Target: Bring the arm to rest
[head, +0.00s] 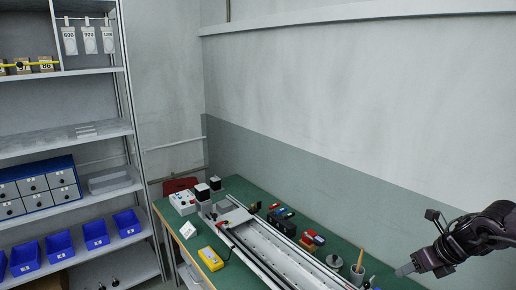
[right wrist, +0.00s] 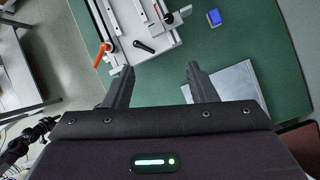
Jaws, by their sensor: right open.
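My right gripper (head: 408,268) is at the lower right of the head view, held up beside the right end of the green workbench (head: 237,186). In the right wrist view its two fingers (right wrist: 160,88) are spread apart with nothing between them. Below the fingers lie the green bench top (right wrist: 240,55) and a grey flat sheet (right wrist: 228,90). My left gripper does not show in the head view.
A long gantry rail (head: 275,252) runs along the bench. A yellow handheld device (head: 210,258), a control box (head: 184,202) and a pot with a brush (head: 357,272) stand on it. A shelf with blue bins (head: 95,234) stands at left.

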